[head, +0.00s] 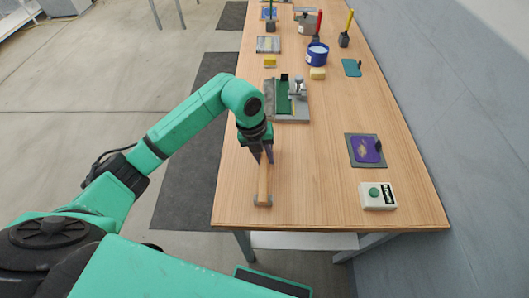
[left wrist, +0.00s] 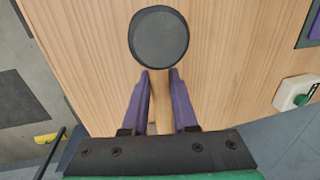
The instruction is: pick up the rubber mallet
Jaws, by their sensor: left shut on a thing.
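The rubber mallet shows in the left wrist view as a dark round head (left wrist: 158,38) just beyond the fingertips, with a light wooden handle running back between the fingers. In the head view its wooden handle (head: 263,180) lies lengthwise near the table's front left corner, and its head is hidden behind the gripper. My left gripper (head: 263,160) points down over the handle. In the left wrist view its purple fingers (left wrist: 160,74) are shut on the handle close to the head. I cannot tell whether the mallet is clear of the table. My right gripper is not in view.
A white box with a green button (head: 378,196) and a purple pad (head: 366,150) are to the right. A grey press fixture (head: 290,112) stands beyond the gripper. The wooden table between is clear.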

